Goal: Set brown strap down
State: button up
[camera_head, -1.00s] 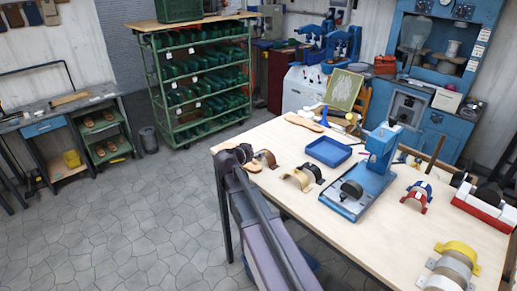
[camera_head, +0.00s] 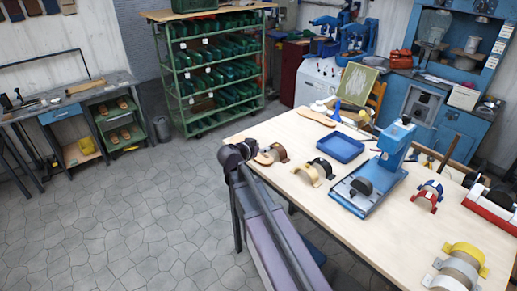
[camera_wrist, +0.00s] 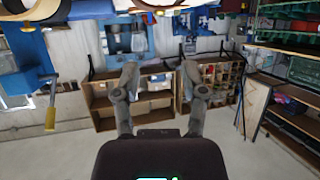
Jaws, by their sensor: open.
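The brown strap (camera_head: 280,151) stands as a small arch on the pale wooden worktable (camera_head: 305,223), near its left corner in the head view. My gripper (camera_head: 252,149) is just left of it at the table's edge, with no strap visibly held. In the wrist view my gripper (camera_wrist: 159,70) has its two fingers spread wide with nothing between them. Whether a fingertip touches the strap cannot be told from the head view. Arched pieces cut off at the top left of the wrist view cannot be surely identified.
Close to the right are a beige strap (camera_head: 307,174), a black strap (camera_head: 322,166), a blue tray (camera_head: 338,148) and a blue press (camera_head: 385,170). A tan sole (camera_head: 316,117) lies behind. Open floor (camera_head: 120,220) lies left of the table.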

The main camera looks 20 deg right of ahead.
jog(key=s+a+f+n+g+y, duration=0.4)
jog(key=s+f+n+y, duration=0.1)
jog(key=s, duration=0.5)
jog(key=s+a+f+n+g+y, duration=0.4)
jog(key=s+f+n+y, duration=0.1)
jog(key=s, duration=0.6)
jog(key=shift+s+a+f+n+y, duration=0.3)
jog(key=shift+a+f+y, duration=0.1)
jog(key=shift+f, duration=0.35)
